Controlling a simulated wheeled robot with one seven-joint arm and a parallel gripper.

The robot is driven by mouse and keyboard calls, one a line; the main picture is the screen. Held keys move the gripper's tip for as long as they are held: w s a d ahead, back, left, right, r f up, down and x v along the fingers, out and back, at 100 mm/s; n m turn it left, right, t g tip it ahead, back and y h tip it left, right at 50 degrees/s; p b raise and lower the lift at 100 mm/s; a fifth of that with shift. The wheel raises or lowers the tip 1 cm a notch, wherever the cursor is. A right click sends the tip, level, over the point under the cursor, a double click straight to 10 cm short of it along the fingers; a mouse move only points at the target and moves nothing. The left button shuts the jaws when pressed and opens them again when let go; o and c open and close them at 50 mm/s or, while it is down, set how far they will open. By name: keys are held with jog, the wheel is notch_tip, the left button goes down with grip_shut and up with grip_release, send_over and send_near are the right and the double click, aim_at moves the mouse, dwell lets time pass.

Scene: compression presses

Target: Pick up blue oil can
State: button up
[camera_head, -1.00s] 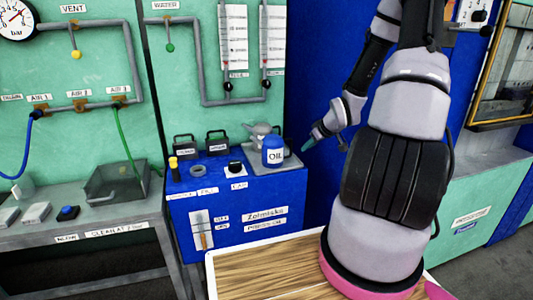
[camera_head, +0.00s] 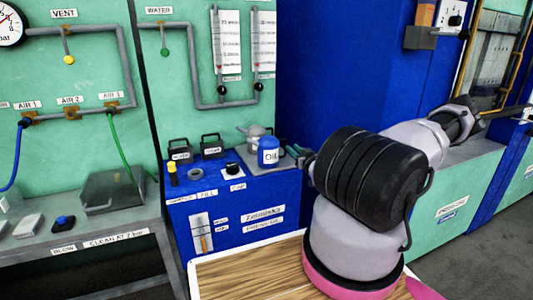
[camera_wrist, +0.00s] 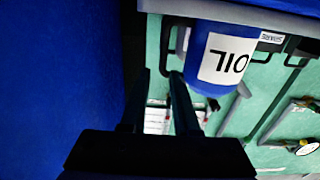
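The blue oil can (camera_head: 268,153) stands upright on a grey plate (camera_head: 262,165) at the right end of the blue cabinet top. Its white label reads OIL. My gripper (camera_head: 294,152) is just right of the can at about its height, with a small apparent gap. In the wrist view, which is upside down, the can (camera_wrist: 218,62) shows at the upper right, beside the fingers rather than between them. My gripper (camera_wrist: 160,85) is open there, with nothing between its two fingers.
A grey spouted can (camera_head: 254,132) stands close behind the blue can. Two dark boxes with handles (camera_head: 180,151) stand left of it. A blue wall (camera_head: 335,70) rises behind my arm. A wood-topped surface (camera_head: 250,275) lies in front of the cabinet.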

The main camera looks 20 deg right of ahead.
jog(key=w, duration=0.9)
jog(key=shift+w+a, duration=0.3)
jog(key=shift+a, duration=0.05)
grip_shut()
dwell(1.0)
